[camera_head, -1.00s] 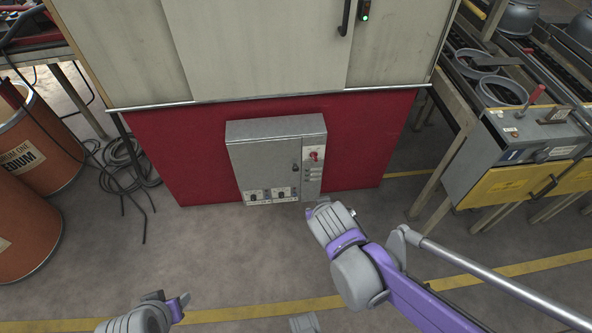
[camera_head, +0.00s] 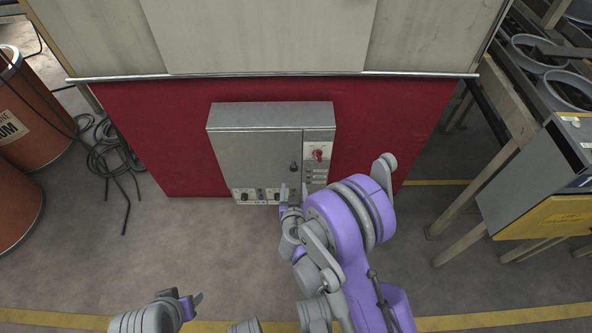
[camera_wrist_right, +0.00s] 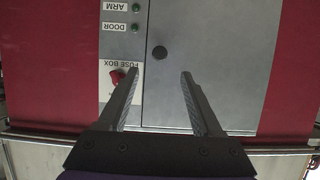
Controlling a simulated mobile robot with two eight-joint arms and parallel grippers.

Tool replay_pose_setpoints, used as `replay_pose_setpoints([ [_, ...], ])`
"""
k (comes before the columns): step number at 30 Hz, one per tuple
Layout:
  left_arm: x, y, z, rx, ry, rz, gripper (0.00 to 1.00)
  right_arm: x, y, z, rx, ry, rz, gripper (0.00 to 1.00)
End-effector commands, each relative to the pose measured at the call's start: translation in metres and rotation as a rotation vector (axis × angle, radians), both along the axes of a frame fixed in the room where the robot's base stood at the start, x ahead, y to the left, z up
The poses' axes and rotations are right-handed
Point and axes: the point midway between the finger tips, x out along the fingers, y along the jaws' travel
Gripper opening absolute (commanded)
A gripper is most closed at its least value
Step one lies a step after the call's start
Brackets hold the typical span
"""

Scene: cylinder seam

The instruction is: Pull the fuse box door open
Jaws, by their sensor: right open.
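The grey fuse box (camera_head: 270,115) sits low against the red panel in the head view. Its door (camera_head: 255,160) lies flat and looks closed, with a small dark knob (camera_head: 293,166) near its right edge. In the right wrist view, which is upside down, the door (camera_wrist_right: 210,60) fills the middle and the round black knob (camera_wrist_right: 159,53) lies just beyond the fingertips. My right gripper (camera_wrist_right: 159,73) is open and empty, with the knob lined up between its fingers but not touched. My left gripper (camera_head: 190,299) is low at the left, far from the box; its jaw opening is unclear.
A strip beside the door carries a red switch (camera_head: 318,155) and a FUSE BOX label (camera_wrist_right: 120,63). Black cables (camera_head: 115,155) and orange drums (camera_head: 25,120) are at the left. A bench with a yellow panel (camera_head: 550,217) stands at the right. The floor before the box is clear.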

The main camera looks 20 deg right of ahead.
Motion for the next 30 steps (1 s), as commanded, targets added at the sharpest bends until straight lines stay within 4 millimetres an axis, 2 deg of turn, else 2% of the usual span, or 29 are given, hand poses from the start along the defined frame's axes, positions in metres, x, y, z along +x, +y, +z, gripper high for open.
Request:
replay_pose_setpoints([
  [15, 0.003, 0.0, -0.017, 0.0, 0.003, 0.0, 0.5, 0.078, -0.023, -0.033, 0.0, 0.001, -0.002, 0.67],
  [21, 0.003, 0.0, -0.018, 0.0, 0.004, 0.0, 0.5, 0.09, -0.027, -0.038, -0.001, 0.001, -0.003, 0.67],
  [29, 0.003, 0.0, -0.018, 0.0, 0.004, 0.0, 0.5, 0.09, -0.027, -0.037, 0.0, 0.001, -0.002, 0.67],
  [30, 0.003, 0.0, -0.018, 0.0, 0.004, 0.0, 0.5, 0.09, -0.027, -0.037, 0.0, 0.001, -0.002, 0.61],
])
